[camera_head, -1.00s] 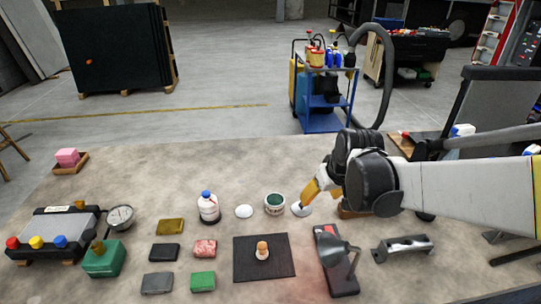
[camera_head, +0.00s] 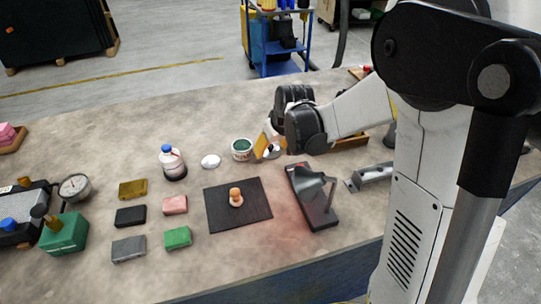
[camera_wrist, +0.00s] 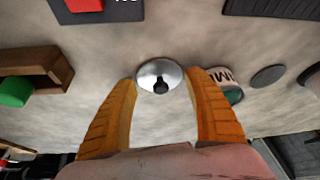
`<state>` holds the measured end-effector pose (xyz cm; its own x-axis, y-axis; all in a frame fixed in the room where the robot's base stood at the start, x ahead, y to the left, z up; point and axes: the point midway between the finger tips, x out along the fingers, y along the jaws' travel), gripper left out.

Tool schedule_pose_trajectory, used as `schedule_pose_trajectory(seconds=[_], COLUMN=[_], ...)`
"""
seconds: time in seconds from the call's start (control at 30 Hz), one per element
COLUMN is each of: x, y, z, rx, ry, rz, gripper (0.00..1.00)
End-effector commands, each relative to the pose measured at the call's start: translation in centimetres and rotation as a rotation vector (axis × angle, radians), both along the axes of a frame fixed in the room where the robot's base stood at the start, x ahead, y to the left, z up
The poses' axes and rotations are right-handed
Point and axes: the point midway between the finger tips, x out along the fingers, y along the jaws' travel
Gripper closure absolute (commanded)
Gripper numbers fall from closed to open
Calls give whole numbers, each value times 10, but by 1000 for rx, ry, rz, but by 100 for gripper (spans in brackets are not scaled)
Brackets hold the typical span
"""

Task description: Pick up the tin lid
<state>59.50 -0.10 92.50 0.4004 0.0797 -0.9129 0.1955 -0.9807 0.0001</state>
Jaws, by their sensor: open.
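The tin lid (camera_wrist: 152,73), a shiny silver disc with a black knob, lies on the bench and shows between my gripper's fingers in the wrist view. In the head view the lid (camera_head: 273,153) is partly hidden by the fingers. My gripper (camera_wrist: 162,82) is open, its two orange fingers on either side of the lid in the picture. Whether they touch it I cannot tell. It also shows in the head view (camera_head: 268,148), pointing down at the bench. The open tin (camera_head: 242,149) with green contents stands just left of the lid; it also shows in the wrist view (camera_wrist: 225,78).
A white disc (camera_head: 211,161) and a blue-capped bottle (camera_head: 172,163) stand left of the tin. A wooden tray (camera_wrist: 40,62) lies left in the wrist view.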

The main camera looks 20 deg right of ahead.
Motion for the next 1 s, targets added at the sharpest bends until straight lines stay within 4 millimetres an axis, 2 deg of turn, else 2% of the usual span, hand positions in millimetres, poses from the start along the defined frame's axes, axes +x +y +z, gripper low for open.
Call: schedule_pose_trajectory(seconds=[0.03, 0.23, 0.27, 0.33, 0.37, 0.87, 0.9, 0.93, 0.97, 1.0], x=[2, 2, 2, 2, 2, 2, 2, 2, 2, 2], y=[0, 0, 0, 0, 0, 0, 0, 0, 0, 0], z=[-5, -4, -4, -4, -4, -2, 0, 2, 5, 10], rx=[0, 0, 0, 0, 0, 0, 0, 0, 0, 0], ry=[0, 0, 0, 0, 0, 1, 1, 1, 1, 1], rz=[0, 0, 0, 0, 0, 0, 0, 0, 0, 0], gripper=[40, 40, 44, 66, 70, 73, 78, 91, 100, 100])
